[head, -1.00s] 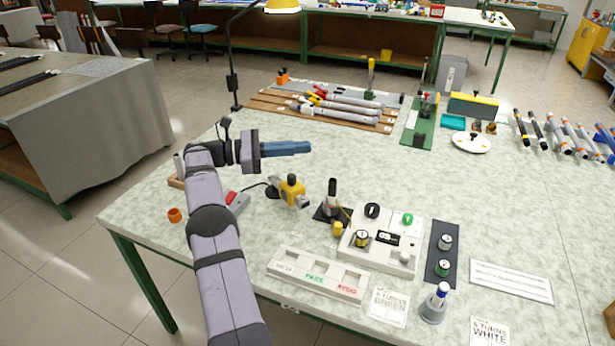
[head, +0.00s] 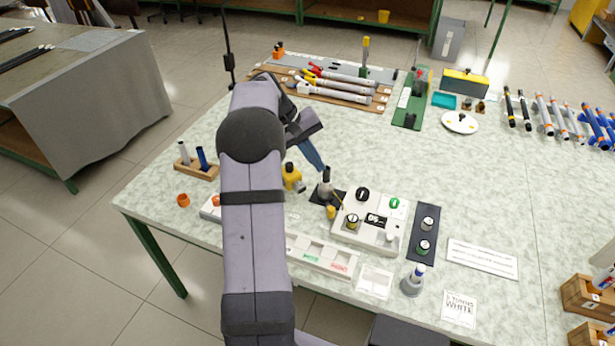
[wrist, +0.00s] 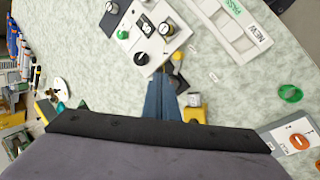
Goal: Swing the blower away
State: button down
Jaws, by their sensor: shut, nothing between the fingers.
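The blower, as I take it, is the yellow body with a dark top (head: 291,178) standing left of the small black pad; my arm hides its left and lower part. In the wrist view its yellow body (wrist: 196,115) shows just right of my fingers, partly covered by the gripper housing. My gripper (head: 321,168) points down and to the right, its blue fingers shut and empty. The fingertips (wrist: 160,76) are close beside the blower, between it and the dark upright piece (head: 326,187) on the pad. I cannot tell whether they touch either one.
A white panel with dials (head: 370,222) lies right of the pad, and a labelled tray (head: 322,256) in front. A switch box (head: 210,207) and a wooden holder with tubes (head: 198,168) are at left. Capped tubes (head: 340,88) lie behind. The right middle tabletop is clear.

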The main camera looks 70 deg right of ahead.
jog(key=w+d+f+m+t, duration=0.1)
jog(key=w+m, duration=0.5)
jog(key=m, duration=0.7)
jog(key=shift+d+f+t+h, duration=0.35)
jog(key=shift+f+t, duration=0.4)
jog(key=shift+t, duration=0.25)
jog(key=p+x, duration=0.3)
jog(key=x, duration=0.7)
jog(key=shift+w+m, duration=0.1)
jog(key=shift+m, duration=0.2)
